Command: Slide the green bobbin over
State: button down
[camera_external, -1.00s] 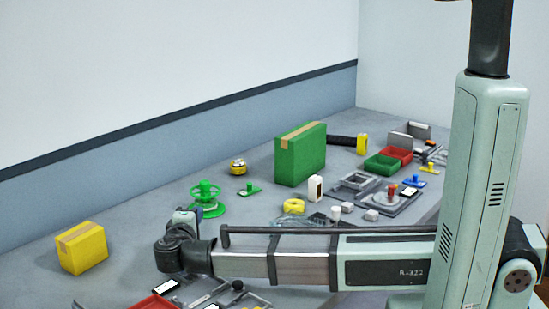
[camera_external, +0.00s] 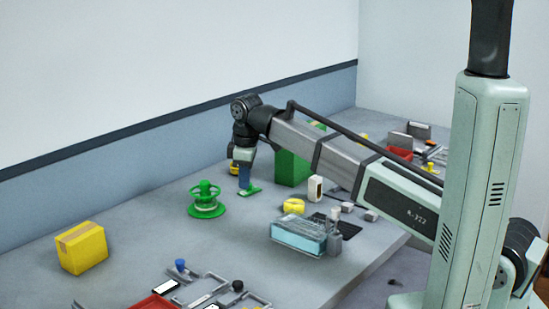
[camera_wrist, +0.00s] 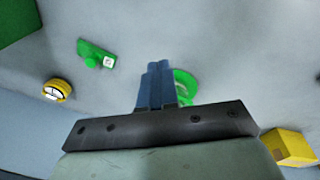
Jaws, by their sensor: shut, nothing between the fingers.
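The green bobbin (camera_external: 206,207) stands upright on the grey table, left of centre in the external view. It has a wide round base and a knobbed top. In the wrist view the bobbin (camera_wrist: 187,84) is partly hidden behind my fingers. My gripper (camera_external: 243,191) points down to the right of the bobbin, apart from it in the external view. Its blue fingers (camera_wrist: 158,66) are shut together with nothing between them. I cannot tell how high the fingertips are above the table.
A small green handled piece (camera_external: 252,190) lies close by my fingertips. A yellow tape roll (camera_external: 234,168) and a tall green box (camera_external: 290,168) stand behind. A yellow box (camera_external: 82,248) is at left, a clear blue-tinted container (camera_external: 298,236) at right. The table left of the bobbin is clear.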

notch_tip(320, 180, up, 2)
jog(key=y, duration=0.1)
send_near(202, 182)
jog(key=shift+n+g, duration=0.3)
jog(key=shift+g, duration=0.1)
jog(key=f, duration=0.1)
jog(key=w+f, duration=0.1)
jog(key=f, duration=0.1)
jog(key=a+f, duration=0.1)
jog(key=f, duration=0.1)
jog(key=shift+w+f, duration=0.2)
jog(key=shift+f, duration=0.05)
jog(key=shift+a+f, duration=0.1)
jog(key=shift+f, duration=0.25)
jog(key=shift+s+f, duration=0.1)
jog(key=shift+f, duration=0.4)
jog(key=shift+f, duration=0.1)
